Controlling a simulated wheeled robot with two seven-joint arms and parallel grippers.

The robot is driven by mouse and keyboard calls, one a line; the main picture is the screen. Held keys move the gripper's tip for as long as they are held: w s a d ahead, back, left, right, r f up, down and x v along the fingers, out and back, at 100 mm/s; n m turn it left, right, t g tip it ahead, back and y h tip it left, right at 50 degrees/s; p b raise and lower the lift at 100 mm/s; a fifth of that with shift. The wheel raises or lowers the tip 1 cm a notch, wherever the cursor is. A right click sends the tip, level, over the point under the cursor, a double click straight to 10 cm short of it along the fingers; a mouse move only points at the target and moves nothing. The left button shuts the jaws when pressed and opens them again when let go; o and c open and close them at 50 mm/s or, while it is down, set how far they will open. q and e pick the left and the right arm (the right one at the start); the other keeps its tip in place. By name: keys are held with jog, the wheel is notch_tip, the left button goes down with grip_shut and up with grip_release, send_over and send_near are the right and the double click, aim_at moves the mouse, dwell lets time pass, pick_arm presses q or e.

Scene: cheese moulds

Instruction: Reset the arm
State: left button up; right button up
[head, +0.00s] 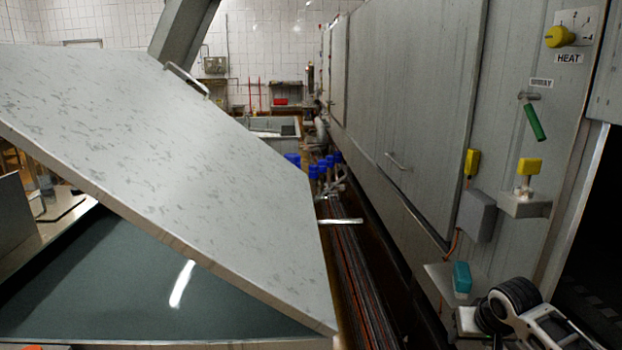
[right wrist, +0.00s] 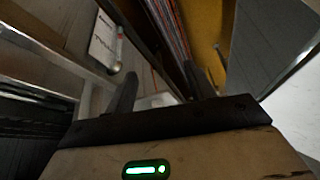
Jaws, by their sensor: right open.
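My right arm (head: 540,318) shows as black and white links at the bottom right corner of the head view, near the grey cabinet wall. In the right wrist view my right gripper (right wrist: 159,70) is open, with its two dark fingers apart. I see nothing held between them. My left gripper is not in view.
A large tilted lid (head: 180,170) stands over a vat (head: 130,285) at the left. The cabinet wall (head: 415,110) on the right carries a yellow knob (head: 559,37), a green handle (head: 534,122) and a teal block (head: 461,278). A narrow gap lies between them.

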jog(key=s+a+f+n+t+y, duration=0.2)
jog(key=s+a+f+n+y, duration=0.1)
jog(key=s+a+f, duration=0.9)
jog(key=s+a+r+t, duration=0.1)
jog(key=s+a, duration=0.1)
jog(key=s, duration=0.5)
jog(key=s+a+r+n+t, duration=0.1)
jog(key=s+a+t, duration=0.1)
jog(key=s, duration=0.5)
jog(key=shift+s+a+r+y, duration=0.2)
jog(key=shift+s+a+y, duration=0.1)
jog(key=shift+a, duration=0.4)
